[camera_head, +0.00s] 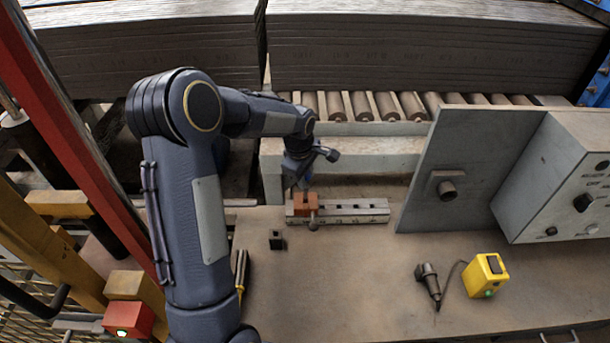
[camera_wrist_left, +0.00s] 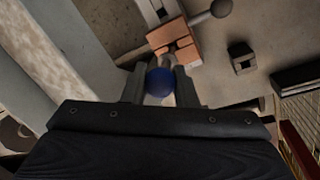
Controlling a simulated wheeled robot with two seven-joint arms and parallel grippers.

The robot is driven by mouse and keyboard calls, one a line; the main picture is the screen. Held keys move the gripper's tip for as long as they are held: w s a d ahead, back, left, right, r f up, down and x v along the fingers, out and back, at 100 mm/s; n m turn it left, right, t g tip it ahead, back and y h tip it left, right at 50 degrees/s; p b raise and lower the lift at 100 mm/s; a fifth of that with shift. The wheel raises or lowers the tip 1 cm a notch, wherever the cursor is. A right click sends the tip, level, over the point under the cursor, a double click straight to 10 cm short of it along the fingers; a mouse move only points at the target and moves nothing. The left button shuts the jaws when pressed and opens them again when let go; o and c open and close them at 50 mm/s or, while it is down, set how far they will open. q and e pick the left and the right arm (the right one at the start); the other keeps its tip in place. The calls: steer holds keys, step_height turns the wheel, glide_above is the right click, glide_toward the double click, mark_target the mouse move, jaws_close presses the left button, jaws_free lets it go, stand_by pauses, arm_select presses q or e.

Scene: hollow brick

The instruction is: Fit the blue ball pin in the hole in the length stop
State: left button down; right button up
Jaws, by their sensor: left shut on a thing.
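The blue ball pin (camera_wrist_left: 160,82) shows its ball between the fingers of my left gripper (camera_wrist_left: 165,88) in the left wrist view. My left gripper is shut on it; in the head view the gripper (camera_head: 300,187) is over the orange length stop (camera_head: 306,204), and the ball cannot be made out. The length stop also shows in the left wrist view (camera_wrist_left: 184,48), just beyond the fingertips, with a ball-ended lever at its side. It sits at the left end of a slotted metal rail (camera_head: 352,217). The pin's tip and the hole are not clear, so I cannot tell whether the pin is inside. My right gripper is not in view.
A small dark block (camera_head: 277,240) stands on the bench left of the rail's front. A grey upright plate (camera_head: 455,165) and control box (camera_head: 560,180) stand at right. A dark hand tool (camera_head: 429,282) and yellow box (camera_head: 485,275) lie front right. The bench's front middle is clear.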

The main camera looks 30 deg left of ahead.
arm_select(q)
steer(key=shift+f+b, duration=2.25)
steer(key=shift+f, duration=0.4)
stand_by(0.6)
steer(key=c, duration=1.1)
jaws_free()
steer(key=shift+r, duration=0.1)
steer(key=r+p, duration=0.1)
steer(key=r, duration=0.1)
steer(key=s+r+p, duration=0.1)
steer(key=r+p, duration=0.1)
steer(key=r, duration=0.1)
steer(key=r+p, duration=0.1)
steer(key=r, duration=0.1)
steer(key=shift+s+r+p, duration=0.3)
steer(key=shift+p, duration=0.05)
